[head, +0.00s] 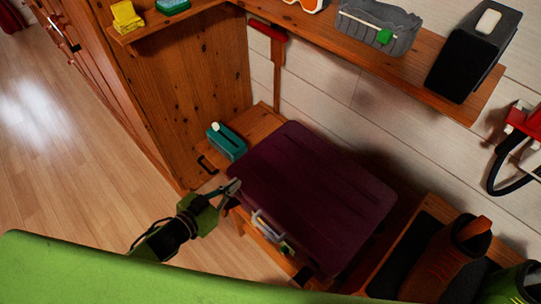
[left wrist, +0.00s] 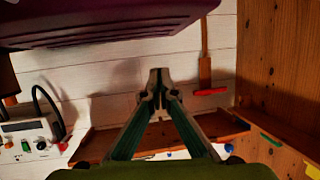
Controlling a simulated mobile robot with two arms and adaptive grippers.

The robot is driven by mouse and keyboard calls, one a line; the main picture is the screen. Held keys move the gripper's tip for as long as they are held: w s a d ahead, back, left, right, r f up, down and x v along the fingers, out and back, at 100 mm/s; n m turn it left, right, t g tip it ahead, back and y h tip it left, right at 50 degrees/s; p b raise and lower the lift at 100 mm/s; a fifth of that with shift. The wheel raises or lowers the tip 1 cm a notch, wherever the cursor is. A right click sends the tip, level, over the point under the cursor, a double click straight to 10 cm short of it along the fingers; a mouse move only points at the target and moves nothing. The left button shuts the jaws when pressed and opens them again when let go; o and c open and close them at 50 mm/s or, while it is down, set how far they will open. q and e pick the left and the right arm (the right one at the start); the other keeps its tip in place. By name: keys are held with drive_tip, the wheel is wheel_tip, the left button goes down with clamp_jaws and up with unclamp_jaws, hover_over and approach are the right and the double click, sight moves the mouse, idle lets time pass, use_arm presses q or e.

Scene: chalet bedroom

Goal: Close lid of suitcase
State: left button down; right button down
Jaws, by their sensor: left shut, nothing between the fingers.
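The suitcase (head: 310,190) is dark purple with a ridged lid and lies on a low wooden bench against the wall. Its lid looks down and nearly flat; whether it is fully shut I cannot tell. A light grey handle (head: 268,226) shows on its front side. In the left wrist view, the suitcase's purple edge (left wrist: 110,28) crosses the top of the picture. My left gripper (head: 232,188) is shut and empty, at the suitcase's left front corner; contact is unclear. Its closed fingers also show in the left wrist view (left wrist: 159,82). My right gripper is not in view.
A teal box (head: 226,141) stands on the bench left of the suitcase. Brown boots (head: 447,260) stand on a dark mat at the right. A wall shelf above holds a grey basket (head: 378,27) and a black speaker-like box (head: 474,50). The floor at left is clear.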

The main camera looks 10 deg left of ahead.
use_arm(q)
drive_tip(key=s+d+r+m+h+p, duration=0.1)
drive_tip(key=d+r+h, duration=0.15)
drive_tip(key=r, duration=0.35)
drive_tip(key=d+r+m+h, duration=0.1)
drive_tip(key=d+r, duration=0.2)
drive_tip(key=r, duration=0.3)
drive_tip(key=w+d+f+p, duration=0.2)
drive_tip(key=w+d+f, duration=0.2)
drive_tip(key=w+f, duration=0.1)
drive_tip(key=shift+w+d, duration=0.4)
drive_tip(key=shift+w, duration=0.15)
drive_tip(key=shift+f, duration=0.1)
